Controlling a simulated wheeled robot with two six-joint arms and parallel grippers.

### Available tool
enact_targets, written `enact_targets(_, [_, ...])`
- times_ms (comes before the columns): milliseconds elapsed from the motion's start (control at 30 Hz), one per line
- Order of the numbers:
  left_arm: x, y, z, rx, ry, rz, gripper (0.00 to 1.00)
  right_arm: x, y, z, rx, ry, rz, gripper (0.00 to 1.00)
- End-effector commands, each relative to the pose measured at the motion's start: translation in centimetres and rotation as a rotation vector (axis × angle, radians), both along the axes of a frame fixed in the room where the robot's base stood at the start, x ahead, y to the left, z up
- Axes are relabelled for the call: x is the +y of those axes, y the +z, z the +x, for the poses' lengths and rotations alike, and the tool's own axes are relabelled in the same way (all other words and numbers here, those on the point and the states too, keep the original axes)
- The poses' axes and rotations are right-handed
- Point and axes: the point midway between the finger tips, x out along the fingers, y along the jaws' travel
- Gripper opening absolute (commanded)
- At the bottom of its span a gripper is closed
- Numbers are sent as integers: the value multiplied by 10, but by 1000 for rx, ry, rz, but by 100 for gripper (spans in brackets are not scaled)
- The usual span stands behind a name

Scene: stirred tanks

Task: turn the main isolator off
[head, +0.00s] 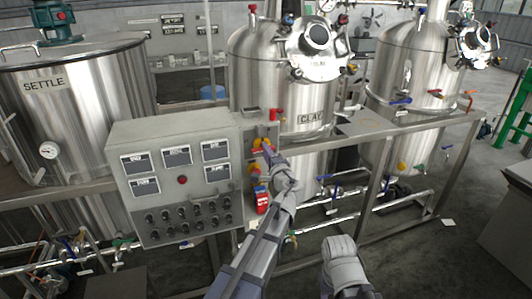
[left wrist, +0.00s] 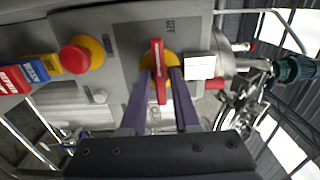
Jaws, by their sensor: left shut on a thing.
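The main isolator is a red bar handle (left wrist: 157,60) on a round yellow plate, set in a grey panel face. In the left wrist view the bar stands upright in the picture, its upper end beside a sideways "OFF" label (left wrist: 169,25). My left gripper (left wrist: 162,78) has its two purple fingers on either side of the bar, shut on it. In the head view the left gripper (head: 267,149) reaches the narrow panel right of the control cabinet and partly hides the isolator (head: 257,145).
A red mushroom button on yellow (left wrist: 82,55) sits beside the isolator, near yellow, blue and red tags (left wrist: 30,72). The grey control cabinet (head: 180,130) stands left of it. Steel tanks (head: 265,70), a rail and pipes stand close behind. Open floor lies at right.

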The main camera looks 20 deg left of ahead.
Motion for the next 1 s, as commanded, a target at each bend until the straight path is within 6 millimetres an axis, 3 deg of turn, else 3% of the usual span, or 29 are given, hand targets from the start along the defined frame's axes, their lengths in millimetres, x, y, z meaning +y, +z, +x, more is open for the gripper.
enact_targets(333, [0, -1, -1, 0, 2, -6, 0, 0, 0, 0, 0, 0, 0, 50])
enact_targets(367, [0, -1, -1, 0, 2, -6, 33, 0, 0, 0, 0, 0, 0, 50])
enact_targets(500, [0, -1, -1, 0, 1, -4, 46, 0, 0, 0, 0, 0, 0, 50])
enact_targets(767, [-1, 0, -3, 0, 0, -2, 46, 0, 0, 0, 0, 0, 0, 50])
enact_targets(1000, [-21, -1, -34, 0, -2, -2, 46, 0, 0, 0, 0, 0, 0, 50])
